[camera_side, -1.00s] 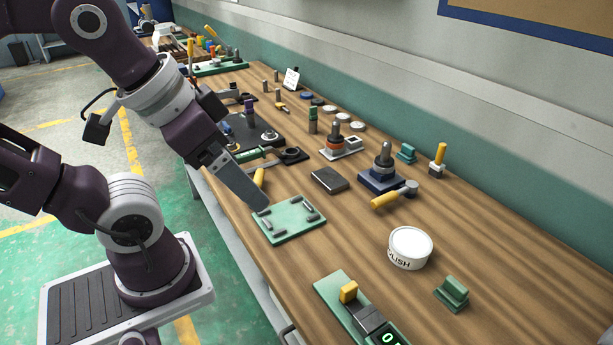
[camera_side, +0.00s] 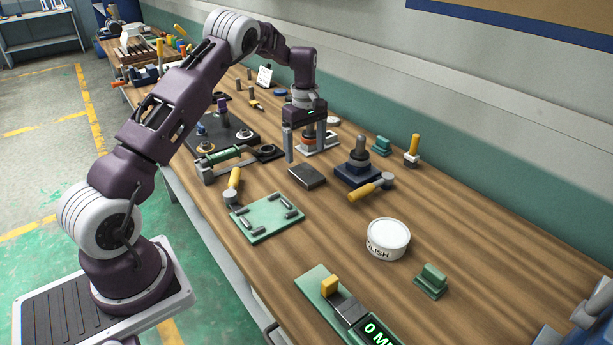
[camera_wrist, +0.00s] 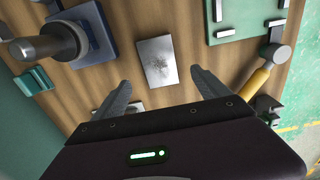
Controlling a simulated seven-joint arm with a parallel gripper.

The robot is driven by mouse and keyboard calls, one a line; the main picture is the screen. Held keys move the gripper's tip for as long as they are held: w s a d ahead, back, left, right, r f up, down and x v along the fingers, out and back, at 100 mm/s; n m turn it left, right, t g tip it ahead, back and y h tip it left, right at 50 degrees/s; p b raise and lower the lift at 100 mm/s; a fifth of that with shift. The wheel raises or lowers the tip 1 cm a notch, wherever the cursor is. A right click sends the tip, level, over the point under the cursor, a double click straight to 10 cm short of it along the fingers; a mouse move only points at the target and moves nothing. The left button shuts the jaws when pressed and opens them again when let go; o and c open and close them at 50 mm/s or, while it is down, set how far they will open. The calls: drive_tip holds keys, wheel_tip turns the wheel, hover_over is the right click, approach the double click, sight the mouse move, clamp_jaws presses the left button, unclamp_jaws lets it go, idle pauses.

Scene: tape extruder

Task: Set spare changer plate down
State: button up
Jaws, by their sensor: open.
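A dark, flat rectangular plate (camera_side: 307,176), which looks like the spare changer plate, lies flat on the wooden bench. In the wrist view the plate (camera_wrist: 158,60) looks silver-grey with a scuffed middle, just beyond the fingertips. My gripper (camera_side: 304,153) points down with its two fingers apart, behind the plate in the side view. In the wrist view my gripper (camera_wrist: 160,80) is open, with nothing held between the fingers. A green plate with dark strips (camera_side: 267,217) lies on the bench nearer the front edge.
A navy base with a grey knob (camera_side: 357,172) stands to the right of the plate. A yellow-handled tool (camera_side: 233,184) lies left, and another (camera_side: 371,188) lies right. A white-based stand (camera_side: 318,147) is close beside my gripper. A white tub (camera_side: 388,239) stands nearer the front.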

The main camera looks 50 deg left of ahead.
sight(307, 173)
drive_tip(key=f, duration=0.7)
drive_tip(key=shift+d+f, duration=0.1)
drive_tip(key=shift+d, duration=0.15)
clamp_jaws()
